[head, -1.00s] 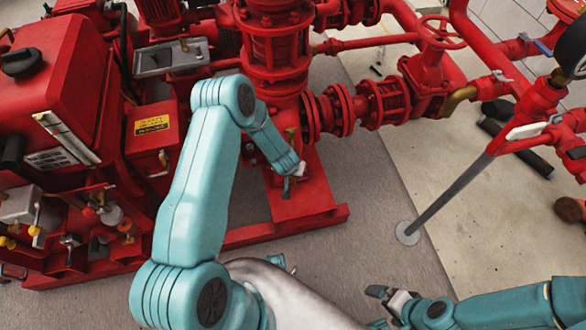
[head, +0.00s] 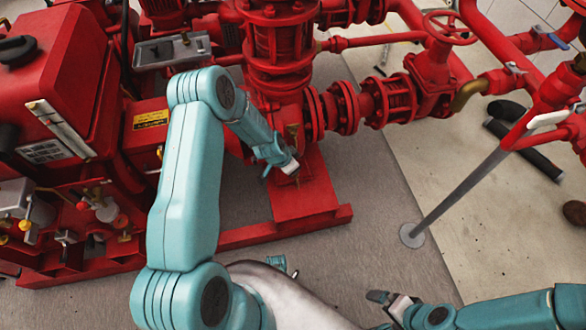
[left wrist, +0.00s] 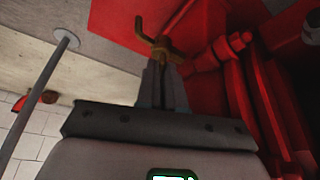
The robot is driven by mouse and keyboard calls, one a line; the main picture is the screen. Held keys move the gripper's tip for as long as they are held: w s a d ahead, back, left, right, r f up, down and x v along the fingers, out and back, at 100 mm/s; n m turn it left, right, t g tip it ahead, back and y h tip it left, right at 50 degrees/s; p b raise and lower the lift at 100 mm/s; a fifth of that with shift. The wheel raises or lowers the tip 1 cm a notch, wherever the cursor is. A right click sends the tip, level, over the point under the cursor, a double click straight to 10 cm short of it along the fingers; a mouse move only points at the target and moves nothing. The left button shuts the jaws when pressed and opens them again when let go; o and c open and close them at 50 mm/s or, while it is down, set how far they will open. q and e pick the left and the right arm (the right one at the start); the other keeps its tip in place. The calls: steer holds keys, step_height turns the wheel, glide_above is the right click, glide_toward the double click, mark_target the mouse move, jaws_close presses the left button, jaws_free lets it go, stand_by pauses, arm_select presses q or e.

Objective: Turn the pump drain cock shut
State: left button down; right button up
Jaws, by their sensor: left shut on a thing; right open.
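The pump drain cock (left wrist: 160,46) is a small brass fitting by the red pump body, at the top middle of the left wrist view. My left gripper (left wrist: 163,68) has its dark fingers close together on the cock's lower part. In the head view my left gripper (head: 284,166) is low in front of the red pump, over its base. My right gripper (head: 384,302) is open and empty at the bottom, over the floor.
Red flanged pipework (head: 345,106) and a valve handwheel (head: 449,27) stand right of the pump. A grey support post (head: 455,195) rises from the floor at right. The red engine unit (head: 60,90) fills the left. Floor between base and post is clear.

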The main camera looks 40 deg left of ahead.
arm_select(q)
steer(key=shift+w, duration=0.1)
stand_by(0.4)
steer(key=c, duration=1.3)
jaws_free()
steer(key=shift+o, duration=0.2)
steer(key=shift+r, duration=0.1)
steer(key=p+v, duration=0.1)
steer(key=v, duration=1.5)
